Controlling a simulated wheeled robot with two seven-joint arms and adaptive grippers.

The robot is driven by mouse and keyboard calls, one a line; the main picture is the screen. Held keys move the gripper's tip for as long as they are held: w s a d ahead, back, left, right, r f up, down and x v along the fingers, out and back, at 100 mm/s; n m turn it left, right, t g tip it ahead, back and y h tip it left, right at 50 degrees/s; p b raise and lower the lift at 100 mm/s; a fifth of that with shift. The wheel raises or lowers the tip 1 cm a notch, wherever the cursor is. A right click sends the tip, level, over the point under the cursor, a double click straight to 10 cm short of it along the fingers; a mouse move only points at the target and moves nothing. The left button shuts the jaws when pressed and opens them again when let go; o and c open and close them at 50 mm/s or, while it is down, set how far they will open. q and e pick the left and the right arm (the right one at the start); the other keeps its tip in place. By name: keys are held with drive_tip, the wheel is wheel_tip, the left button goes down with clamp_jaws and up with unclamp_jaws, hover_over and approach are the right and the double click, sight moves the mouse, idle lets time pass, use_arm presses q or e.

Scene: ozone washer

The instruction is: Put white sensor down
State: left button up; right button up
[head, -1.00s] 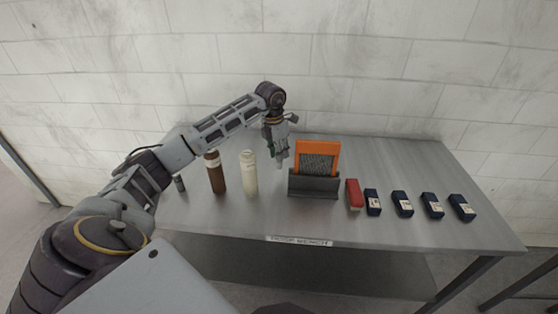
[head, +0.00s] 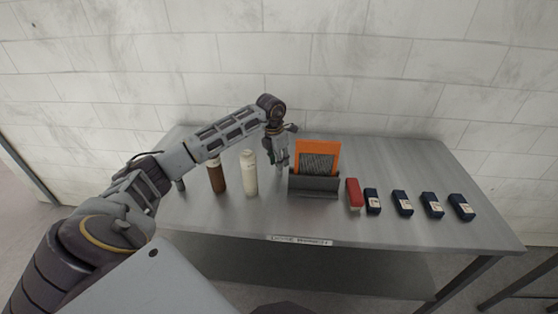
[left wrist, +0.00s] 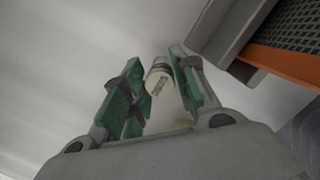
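The white sensor (left wrist: 159,78) is a small pale cylinder. In the left wrist view it sits between the green-padded fingers of my left gripper (left wrist: 160,85), close to both pads near the tips. The fingers look closed around it. In the head view my left gripper (head: 279,164) points down over the bench, just left of the dark holder. The sensor is mostly hidden by the fingers there, and I cannot tell whether it touches the bench top. My right gripper does not show.
The grey bench (head: 350,226) carries a brown bottle (head: 217,176) and a cream bottle (head: 249,174) left of my gripper. A dark holder (head: 314,185) with an orange-framed piece (head: 319,150) stands close right. Beyond are a red block (head: 353,194) and several dark blue boxes (head: 402,202).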

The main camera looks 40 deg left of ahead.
use_arm(q)
drive_tip(key=shift+o, duration=1.3)
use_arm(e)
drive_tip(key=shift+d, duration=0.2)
use_arm(q)
drive_tip(key=shift+r, duration=0.2)
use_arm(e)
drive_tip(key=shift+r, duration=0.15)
use_arm(q)
drive_tip(key=shift+r, duration=0.3)
wheel_tip(320, 180, up, 11)
drive_tip(key=s, duration=0.1)
drive_tip(key=shift+s+a, duration=0.2)
drive_tip(key=shift+s, duration=0.2)
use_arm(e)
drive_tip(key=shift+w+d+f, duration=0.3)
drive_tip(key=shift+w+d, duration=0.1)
use_arm(q)
drive_tip(key=shift+r, duration=0.1)
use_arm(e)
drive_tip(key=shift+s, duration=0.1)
